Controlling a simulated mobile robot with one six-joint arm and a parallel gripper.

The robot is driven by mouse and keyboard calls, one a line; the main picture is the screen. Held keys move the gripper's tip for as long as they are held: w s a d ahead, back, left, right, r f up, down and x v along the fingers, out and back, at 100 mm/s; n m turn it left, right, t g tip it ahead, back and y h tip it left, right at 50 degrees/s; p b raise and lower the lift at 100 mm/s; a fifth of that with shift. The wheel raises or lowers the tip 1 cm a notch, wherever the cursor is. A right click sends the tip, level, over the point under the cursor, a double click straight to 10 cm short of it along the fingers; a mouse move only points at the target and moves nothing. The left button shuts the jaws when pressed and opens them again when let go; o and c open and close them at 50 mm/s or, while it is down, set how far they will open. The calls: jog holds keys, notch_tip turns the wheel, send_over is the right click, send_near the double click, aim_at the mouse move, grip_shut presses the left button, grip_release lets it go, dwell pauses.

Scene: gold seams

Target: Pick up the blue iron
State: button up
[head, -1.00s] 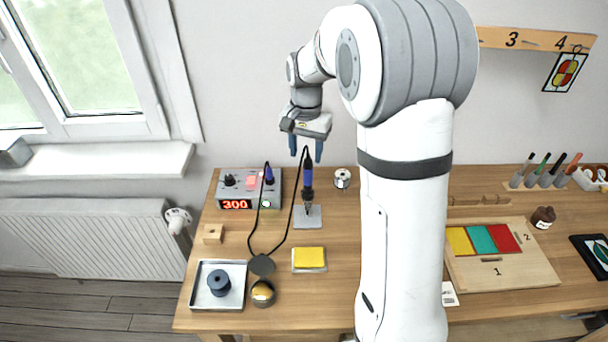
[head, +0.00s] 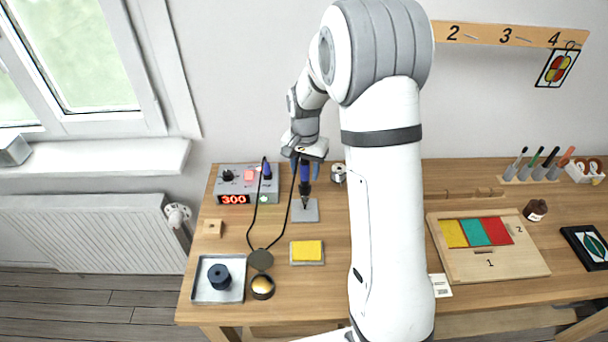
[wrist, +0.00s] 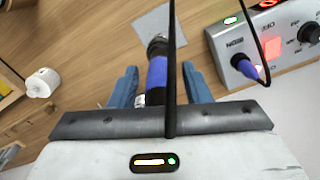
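The blue iron (head: 305,187) stands upright, tip down, over a grey plate (head: 305,212), with a black cord running up from it. In the wrist view its blue handle (wrist: 156,80) lies between the two blue fingers of my gripper (wrist: 160,84), with a gap on each side. In the head view my gripper (head: 306,168) points down around the top of the handle. It is open and not touching the handle as far as I can see. The cord passes in front of my gripper in the wrist view.
The station box (head: 247,185) showing 300 stands close left of the iron. A solder spool (head: 338,174) is just right. A yellow sponge (head: 306,251), a round brass cleaner (head: 262,286) and a tray (head: 231,263) with a dark spool are nearer. The cord loops left of the iron.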

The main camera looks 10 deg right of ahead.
jog(key=c, duration=0.9)
grip_shut()
jog(key=shift+r, duration=0.15)
